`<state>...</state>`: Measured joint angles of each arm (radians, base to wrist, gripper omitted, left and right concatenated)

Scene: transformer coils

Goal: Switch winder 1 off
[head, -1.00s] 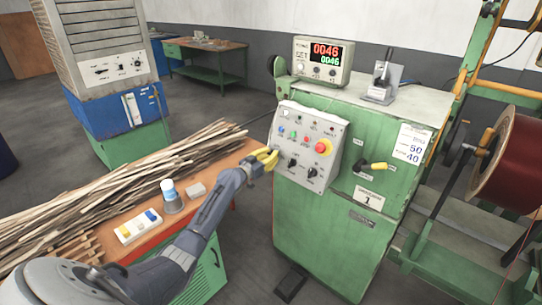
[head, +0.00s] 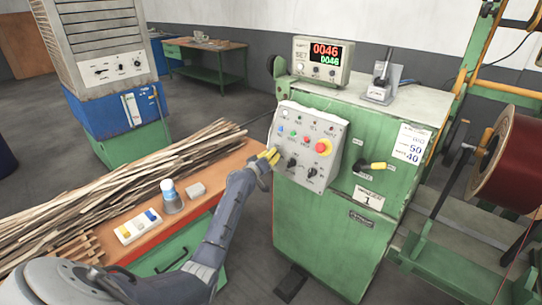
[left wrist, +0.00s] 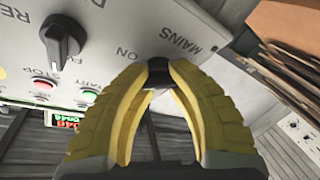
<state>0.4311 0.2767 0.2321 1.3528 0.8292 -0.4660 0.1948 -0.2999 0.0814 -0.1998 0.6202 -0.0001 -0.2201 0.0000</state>
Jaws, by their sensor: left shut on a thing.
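Winder 1 is the green cabinet (head: 325,235) with a plate (head: 367,198) reading 1. Its tilted grey control panel (head: 325,130) carries several coloured buttons, a red emergency stop (head: 323,147) and black rotary knobs (head: 292,162). My left gripper (head: 270,155) is at the panel's lower left edge. In the left wrist view, the yellow fingers (left wrist: 157,85) are shut on a small black mains switch (left wrist: 158,68), beside the labels MAINS and ON. The fingers cover most of it, so its position cannot be told. My right gripper is out of view.
A counter (head: 322,62) showing 0046 stands on the cabinet. A yellow-tipped lever (head: 376,166) projects from its front. At left, an orange-topped bench (head: 205,200) holds wooden strips (head: 100,180) and a cup. A red wire spool (head: 515,165) is at right.

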